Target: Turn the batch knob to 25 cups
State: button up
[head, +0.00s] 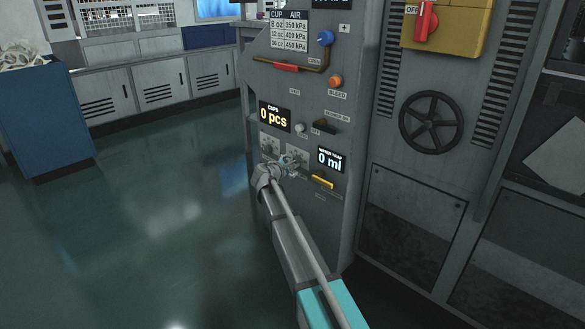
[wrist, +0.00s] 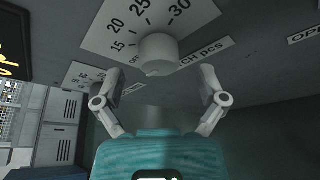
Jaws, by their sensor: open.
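The batch knob (wrist: 158,54) is a pale round knob on a white scale plate (wrist: 113,37) in the wrist view. The plate reads 15, 20, 25 and 30, with a partly covered label below. I cannot clearly tell which mark the knob points to. My gripper (wrist: 160,76) is open and empty, its two fingers apart to the left and right of the knob and a little below it in the picture. No touch shows. In the head view my gripper (head: 289,163) is at the machine's panel and covers most of the knob; the plate (head: 297,152) shows behind it.
A second scale plate (wrist: 82,76) is to the left. A yellow handle (head: 322,182) and a dark lever (head: 322,126) are close by. Open floor lies left.

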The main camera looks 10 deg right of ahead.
jog(key=shift+x, duration=1.4)
jog(key=c, duration=1.1)
jog(key=shift+a, duration=0.25)
jog(key=shift+c, duration=0.3)
jog(key=shift+d+b, duration=0.15)
jog(key=shift+b, duration=0.15)
